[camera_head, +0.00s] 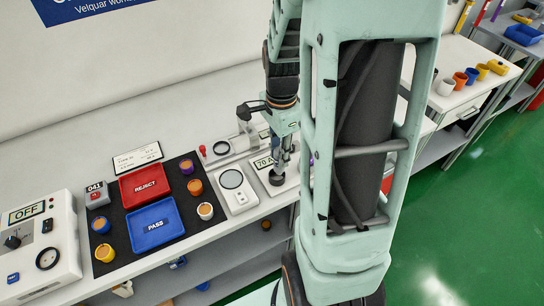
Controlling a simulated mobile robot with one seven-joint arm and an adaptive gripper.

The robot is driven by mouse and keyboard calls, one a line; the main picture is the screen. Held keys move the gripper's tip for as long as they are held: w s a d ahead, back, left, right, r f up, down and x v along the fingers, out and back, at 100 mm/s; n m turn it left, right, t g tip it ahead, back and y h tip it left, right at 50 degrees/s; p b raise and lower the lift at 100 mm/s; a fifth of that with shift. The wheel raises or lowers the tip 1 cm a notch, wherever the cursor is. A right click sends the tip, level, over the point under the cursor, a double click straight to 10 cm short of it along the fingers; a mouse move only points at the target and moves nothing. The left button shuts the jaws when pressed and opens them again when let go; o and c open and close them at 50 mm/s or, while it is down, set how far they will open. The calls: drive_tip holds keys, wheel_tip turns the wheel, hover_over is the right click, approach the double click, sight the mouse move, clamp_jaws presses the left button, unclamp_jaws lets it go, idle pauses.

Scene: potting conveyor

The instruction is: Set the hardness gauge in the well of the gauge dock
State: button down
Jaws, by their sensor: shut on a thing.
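My gripper (283,158) points down over a white unit with a "70 A" display (263,162), right of the middle of the bench; this unit appears to be the gauge dock. My gripper is shut on a small grey thing, which I take as the hardness gauge (279,168); the fingers hide much of it. A dark round part (276,178) shows just below the fingers. I cannot tell whether it is the gauge's foot or the dock's well, nor whether the gauge touches the dock. My arm column hides the dock's right side.
Left of the dock are a white unit with a round plate (231,180), a black mat (179,206) with red REJECT (144,184) and blue PASS (156,224) trays, several small pots, and a control box (40,245). A clear fixture (243,138) stands behind my gripper.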

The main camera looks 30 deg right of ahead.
sight(277, 162)
drive_tip(key=shift+w+a+f+b, duration=0.1)
drive_tip(key=shift+w+f+b, duration=0.15)
drive_tip(key=shift+f+b, duration=0.65)
drive_tip(key=shift+w+f+b, duration=0.2)
drive_tip(key=shift+f+b, duration=0.35)
drive_tip(key=shift+f, duration=0.55)
drive_tip(key=shift+f, duration=0.1)
drive_tip(key=shift+f, duration=0.15)
drive_tip(key=c, duration=1.7)
unclamp_jaws()
wheel_tip(277, 162, up, 13)
drive_tip(key=shift+f+p, duration=0.2)
drive_tip(key=shift+p, duration=0.1)
